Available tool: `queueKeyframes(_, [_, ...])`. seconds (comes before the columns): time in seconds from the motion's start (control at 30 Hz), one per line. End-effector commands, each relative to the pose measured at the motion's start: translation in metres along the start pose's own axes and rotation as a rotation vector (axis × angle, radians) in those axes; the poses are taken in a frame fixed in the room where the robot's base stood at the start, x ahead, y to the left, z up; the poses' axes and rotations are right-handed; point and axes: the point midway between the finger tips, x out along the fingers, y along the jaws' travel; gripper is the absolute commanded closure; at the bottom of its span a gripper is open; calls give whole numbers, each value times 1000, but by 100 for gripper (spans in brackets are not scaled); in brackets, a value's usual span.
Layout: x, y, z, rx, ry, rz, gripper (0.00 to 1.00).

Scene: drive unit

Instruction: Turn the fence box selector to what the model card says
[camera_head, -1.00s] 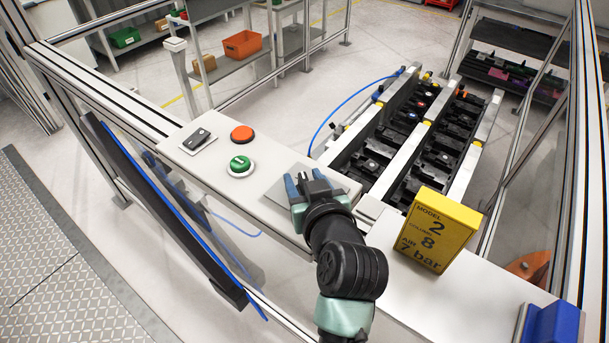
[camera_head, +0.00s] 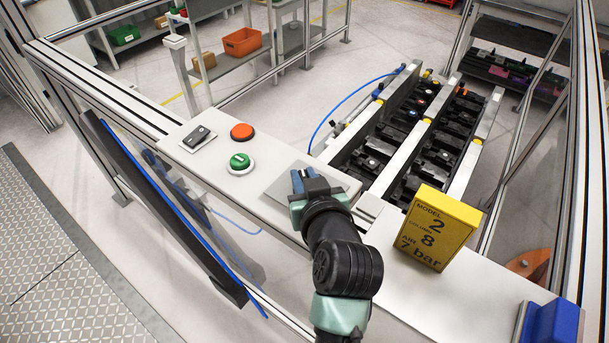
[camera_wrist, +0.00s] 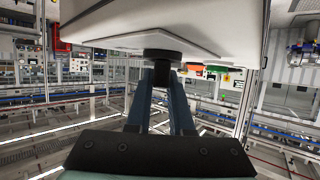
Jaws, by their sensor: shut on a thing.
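The fence box (camera_head: 228,160) has a pale top with a flat grey plate (camera_head: 275,189) at its near end. My gripper (camera_head: 304,180) is over this plate, its blue fingers close together; it hides the selector in the head view. In the wrist view, my gripper (camera_wrist: 161,90) is shut on the black selector knob (camera_wrist: 162,54), which meets the plate (camera_wrist: 150,38). The knob's pointer and any position marks are hidden.
An orange-red button (camera_head: 242,131), a green button (camera_head: 240,162) and a black switch (camera_head: 197,137) sit on the box left of my gripper. A black fixture with rails (camera_head: 400,150) lies behind. A blue block (camera_head: 556,326) is at the lower right. Fence posts stand around.

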Motion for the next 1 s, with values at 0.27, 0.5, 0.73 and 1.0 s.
queueKeyframes(0.27, [0,-2,0,49,-1,126,100])
queueKeyframes(0.5, [2,-2,1,124,2,307,100])
queueKeyframes(0.73, [3,-2,2,201,5,485,100])
queueKeyframes(1.0, [2,-1,2,276,4,661,100])
